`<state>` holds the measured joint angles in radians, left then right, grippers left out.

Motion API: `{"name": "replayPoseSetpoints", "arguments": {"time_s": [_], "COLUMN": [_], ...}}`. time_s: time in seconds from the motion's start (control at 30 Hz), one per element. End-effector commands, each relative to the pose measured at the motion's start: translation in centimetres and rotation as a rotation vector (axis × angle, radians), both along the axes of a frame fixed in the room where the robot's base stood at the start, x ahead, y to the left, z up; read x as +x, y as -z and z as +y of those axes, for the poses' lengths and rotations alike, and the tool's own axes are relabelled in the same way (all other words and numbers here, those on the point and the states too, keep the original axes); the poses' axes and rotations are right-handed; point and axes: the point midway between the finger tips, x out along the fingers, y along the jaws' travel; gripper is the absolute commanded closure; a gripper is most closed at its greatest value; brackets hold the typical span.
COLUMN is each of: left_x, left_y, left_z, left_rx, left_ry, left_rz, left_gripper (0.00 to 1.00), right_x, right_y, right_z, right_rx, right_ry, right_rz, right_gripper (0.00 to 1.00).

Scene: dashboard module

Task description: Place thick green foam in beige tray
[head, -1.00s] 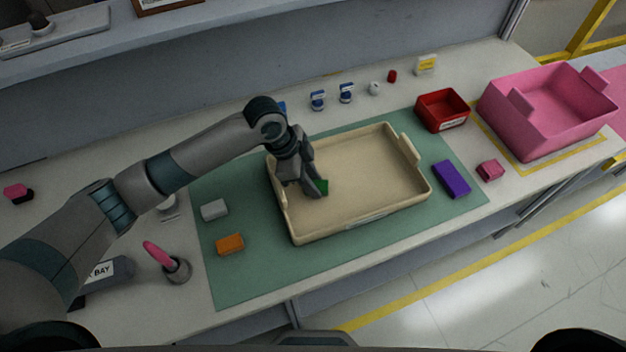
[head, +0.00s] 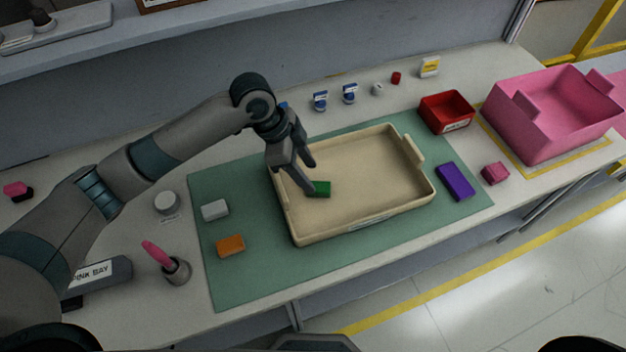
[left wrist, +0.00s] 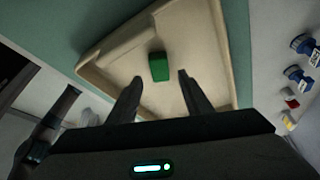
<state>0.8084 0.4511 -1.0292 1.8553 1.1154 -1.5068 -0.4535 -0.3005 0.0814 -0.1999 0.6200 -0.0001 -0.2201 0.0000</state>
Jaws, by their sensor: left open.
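The green foam block (head: 321,188) lies in the beige tray (head: 392,212), on the tray floor towards its left side. It also shows in the left wrist view (left wrist: 159,67), beyond and between my fingertips. My left gripper (head: 312,178) is open, above the left part of the tray, with its fingers pointing down towards the block. In the left wrist view the gripper (left wrist: 160,76) holds nothing, and the block is apart from both fingers. My right gripper is not in view.
The tray sits on a green mat (head: 262,280). White (head: 215,210) and orange (head: 231,245) blocks lie left of it; a purple block (head: 455,181) lies right. A red bin (head: 446,111) and a pink bin (head: 545,115) stand at the right. Several small items line the back.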

Motion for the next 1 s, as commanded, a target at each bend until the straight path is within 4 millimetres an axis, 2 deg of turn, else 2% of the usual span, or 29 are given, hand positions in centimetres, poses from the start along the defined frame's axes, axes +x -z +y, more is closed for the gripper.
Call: {"name": "replayPoseSetpoints", "arguments": {"time_s": [0.2,0.4,1.0], "left_x": [0.0,0.1,0.0], "left_y": [-3.5,-5.6,-6.2], "left_z": [1.5,2.3,2.5], "left_rx": [0.000,0.000,0.000], "left_ry": [0.002,0.001,0.001], "left_rz": [-0.003,-0.001,0.002], "left_gripper": [0.54,0.54,0.54], "right_x": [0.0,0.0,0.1], "right_y": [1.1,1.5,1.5], "right_z": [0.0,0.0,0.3], "right_rx": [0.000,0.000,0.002], "right_ry": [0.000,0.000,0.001], "right_rz": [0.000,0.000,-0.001], "right_gripper": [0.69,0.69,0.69]}}
